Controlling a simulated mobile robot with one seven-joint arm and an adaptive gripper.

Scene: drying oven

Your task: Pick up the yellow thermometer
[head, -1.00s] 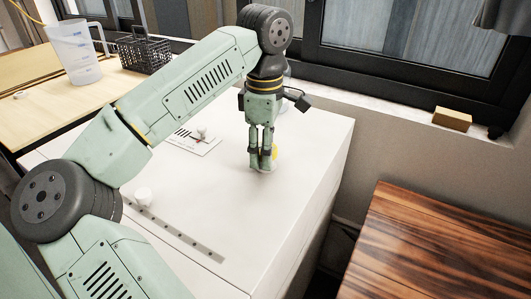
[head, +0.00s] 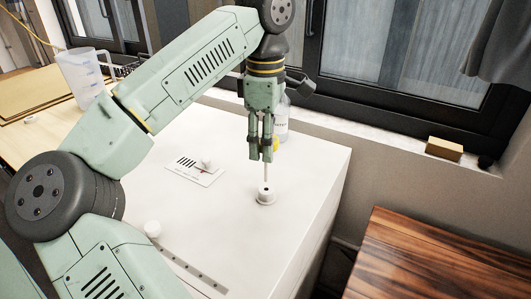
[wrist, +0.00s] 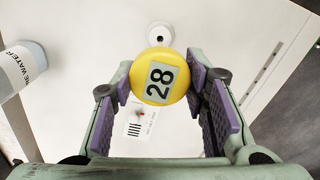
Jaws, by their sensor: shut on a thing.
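The yellow thermometer has a round yellow head marked 28 (wrist: 160,76) in the wrist view. In the head view its yellow head (head: 276,144) is mostly hidden behind my fingers. My gripper (head: 260,156) is shut on the thermometer, and its purple-padded fingers stand on both sides of the head in the wrist view (wrist: 158,95). The thin stem hangs upright below the fingers, over a small white round port (head: 266,196) on the white oven top (head: 235,215). I cannot tell whether the stem's tip is still inside the port. The port also shows in the wrist view (wrist: 160,35).
A clear labelled bottle (head: 282,122) stands just behind my gripper. A measuring jug (head: 82,75) stands on the left table. A brown wooden surface (head: 440,245) lies right. The oven top's front is mostly clear.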

